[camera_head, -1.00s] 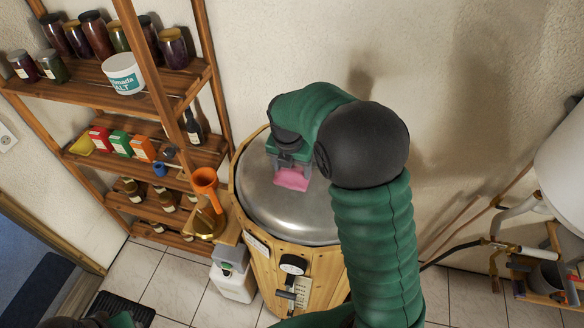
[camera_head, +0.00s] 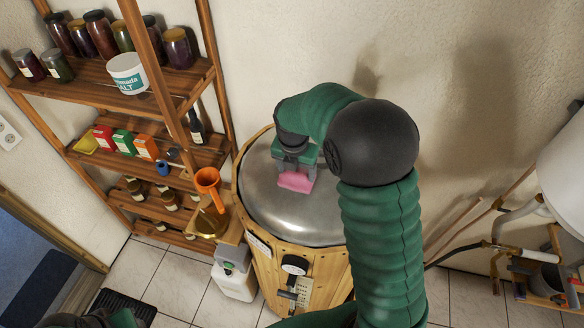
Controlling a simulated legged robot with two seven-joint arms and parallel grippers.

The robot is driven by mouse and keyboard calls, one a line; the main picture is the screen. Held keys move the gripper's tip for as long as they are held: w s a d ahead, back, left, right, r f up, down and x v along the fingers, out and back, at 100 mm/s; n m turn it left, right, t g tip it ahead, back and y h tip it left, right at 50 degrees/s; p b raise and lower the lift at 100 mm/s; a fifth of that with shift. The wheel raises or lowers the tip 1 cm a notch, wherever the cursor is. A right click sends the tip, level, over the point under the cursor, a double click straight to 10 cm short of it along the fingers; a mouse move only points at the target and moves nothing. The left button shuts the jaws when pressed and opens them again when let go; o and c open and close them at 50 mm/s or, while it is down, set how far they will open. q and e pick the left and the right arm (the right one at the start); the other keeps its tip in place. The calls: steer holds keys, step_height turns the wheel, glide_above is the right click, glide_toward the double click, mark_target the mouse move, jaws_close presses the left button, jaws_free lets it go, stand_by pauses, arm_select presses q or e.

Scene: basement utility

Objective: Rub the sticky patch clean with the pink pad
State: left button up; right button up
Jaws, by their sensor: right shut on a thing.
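The pink pad (camera_head: 296,182) is held by my right gripper (camera_head: 296,166) over the round metal lid (camera_head: 290,215) of a wooden barrel (camera_head: 267,275). The pad lies flat at or just above the lid's left-centre part; I cannot tell whether it touches. My right gripper points down and is shut on the pad. No sticky patch shows on the visible part of the lid; my right arm hides its right side. Only a bit of my left arm (camera_head: 120,319) shows at the bottom left, and its gripper is out of view.
A wooden shelf (camera_head: 178,88) with jars, boxes and a white tub (camera_head: 127,73) stands at left. A white canister (camera_head: 234,281) is on the tiled floor. Pipes and a white tank (camera_head: 562,170) are at right.

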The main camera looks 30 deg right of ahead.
steer(key=shift+s, duration=0.25)
steer(key=shift+w+a+p, duration=0.2)
steer(key=shift+w+p, duration=0.2)
steer(key=shift+w, duration=0.45)
steer(key=shift+w+a, duration=0.15)
steer(key=shift+w, duration=0.05)
steer(key=shift+s+d, duration=0.15)
steer(key=shift+s, duration=0.35)
steer(key=shift+s+d, duration=0.15)
steer(key=shift+s, duration=0.35)
steer(key=shift+w+r+p, duration=0.1)
steer(key=shift+w+p, duration=0.15)
steer(key=shift+p, duration=0.1)
steer(key=shift+w, duration=0.25)
